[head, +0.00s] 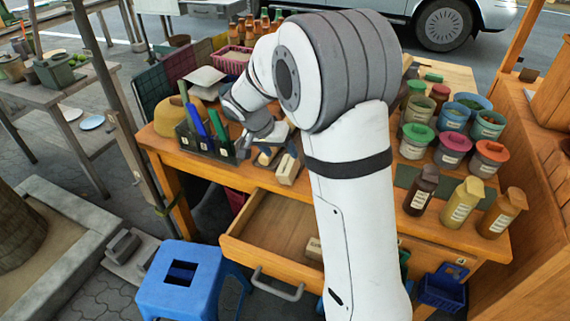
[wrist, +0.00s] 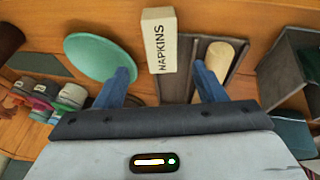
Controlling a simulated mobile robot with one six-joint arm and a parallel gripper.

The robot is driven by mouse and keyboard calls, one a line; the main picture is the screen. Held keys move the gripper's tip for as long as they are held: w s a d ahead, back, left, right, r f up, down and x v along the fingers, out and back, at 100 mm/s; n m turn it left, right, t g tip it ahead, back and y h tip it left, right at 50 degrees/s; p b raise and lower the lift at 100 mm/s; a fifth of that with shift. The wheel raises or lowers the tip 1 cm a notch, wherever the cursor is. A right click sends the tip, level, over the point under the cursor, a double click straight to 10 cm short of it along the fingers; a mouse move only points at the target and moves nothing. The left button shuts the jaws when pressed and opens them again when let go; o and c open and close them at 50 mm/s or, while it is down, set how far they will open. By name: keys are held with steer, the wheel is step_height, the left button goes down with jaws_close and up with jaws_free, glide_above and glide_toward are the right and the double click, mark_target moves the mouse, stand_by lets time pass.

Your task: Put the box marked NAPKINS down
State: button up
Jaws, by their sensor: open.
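The box marked NAPKINS (wrist: 160,42) is a pale block with dark letters in the wrist view. It rests on the wooden table, with its near end between the fingertips. My gripper (wrist: 163,82) is open, with one blue finger to each side of the box and a visible gap on both sides. In the head view my gripper (head: 262,140) is low over the left part of the table, partly hidden by my arm. A pale block (head: 287,169) lies beside it near the front edge; its label cannot be read there.
A green disc (wrist: 98,56) lies left of the box, and a dark tray (wrist: 185,78) with a pale cylinder is close on its right. The drawer (head: 262,232) stands open below. Several jars (head: 452,150) and bottles crowd the table's right side. A blue stool (head: 180,285) stands in front.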

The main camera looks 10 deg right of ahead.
mark_target(287, 161)
steer(key=x, duration=0.7)
steer(key=shift+w+d+f, duration=0.1)
steer(key=shift+w+f, duration=0.1)
steer(key=shift+w, duration=0.05)
steer(key=shift+c, duration=0.5)
steer(key=c, duration=1.1)
